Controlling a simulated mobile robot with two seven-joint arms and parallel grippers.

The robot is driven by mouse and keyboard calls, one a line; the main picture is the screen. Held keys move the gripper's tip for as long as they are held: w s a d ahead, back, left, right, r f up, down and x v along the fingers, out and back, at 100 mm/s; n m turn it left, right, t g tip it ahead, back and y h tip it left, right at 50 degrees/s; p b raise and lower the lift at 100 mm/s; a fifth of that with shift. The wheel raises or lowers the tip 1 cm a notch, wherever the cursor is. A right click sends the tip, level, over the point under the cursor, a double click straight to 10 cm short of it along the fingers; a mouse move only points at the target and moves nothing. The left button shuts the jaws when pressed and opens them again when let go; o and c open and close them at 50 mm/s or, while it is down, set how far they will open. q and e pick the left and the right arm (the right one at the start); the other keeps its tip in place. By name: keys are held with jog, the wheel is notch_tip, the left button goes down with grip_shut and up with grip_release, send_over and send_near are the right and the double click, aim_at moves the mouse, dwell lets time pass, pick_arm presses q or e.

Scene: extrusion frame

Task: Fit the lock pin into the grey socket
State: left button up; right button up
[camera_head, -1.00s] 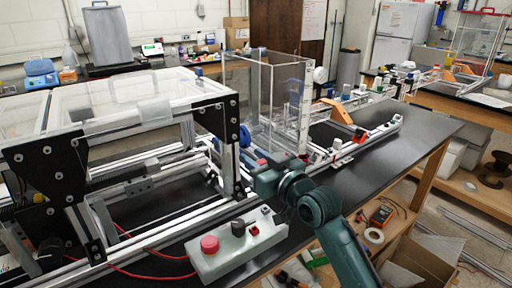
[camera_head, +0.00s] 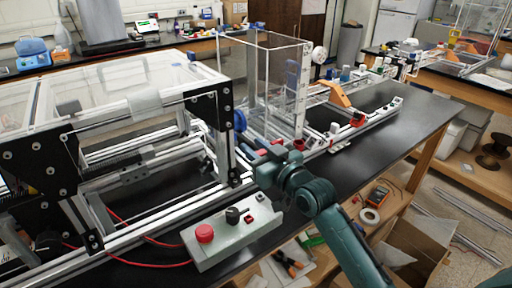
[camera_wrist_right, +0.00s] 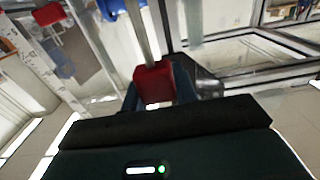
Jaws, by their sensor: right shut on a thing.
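My right gripper (camera_head: 268,168) is beside the near rail of the extrusion frame (camera_head: 160,215), just right of its black corner plate. In the right wrist view my right gripper (camera_wrist_right: 158,98) is shut on a red block-shaped handle (camera_wrist_right: 153,80), with a pale metal rod running up from it; this looks like the lock pin. In the head view the gripper and arm mostly hide the held part. I cannot make out the grey socket for certain in either view. My left gripper is not in view.
A grey control box with a red button (camera_head: 204,233) sits on the bench front, left of my right arm. A clear panelled enclosure (camera_head: 265,85) stands behind the gripper. An orange bracket (camera_head: 335,92) is on the rails further right. The black benchtop (camera_head: 420,115) is bare at right.

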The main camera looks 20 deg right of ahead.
pick_arm(q)
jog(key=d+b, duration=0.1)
jog(key=b, duration=0.1)
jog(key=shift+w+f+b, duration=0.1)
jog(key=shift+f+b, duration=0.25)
pick_arm(e)
notch_tip(320, 180, down, 5)
jog(key=shift+r, duration=0.1)
pick_arm(q)
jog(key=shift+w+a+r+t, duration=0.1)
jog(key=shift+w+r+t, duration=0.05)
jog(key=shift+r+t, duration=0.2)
jog(key=shift+p, duration=0.3)
dwell(0.4)
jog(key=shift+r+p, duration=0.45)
jog(key=shift+p, duration=0.05)
dwell(0.5)
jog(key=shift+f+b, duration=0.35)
jog(key=shift+b, duration=0.05)
pick_arm(e)
jog(key=shift+f, duration=0.5)
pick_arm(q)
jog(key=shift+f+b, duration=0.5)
pick_arm(e)
jog(key=shift+f, duration=0.75)
jog(key=o, duration=1)
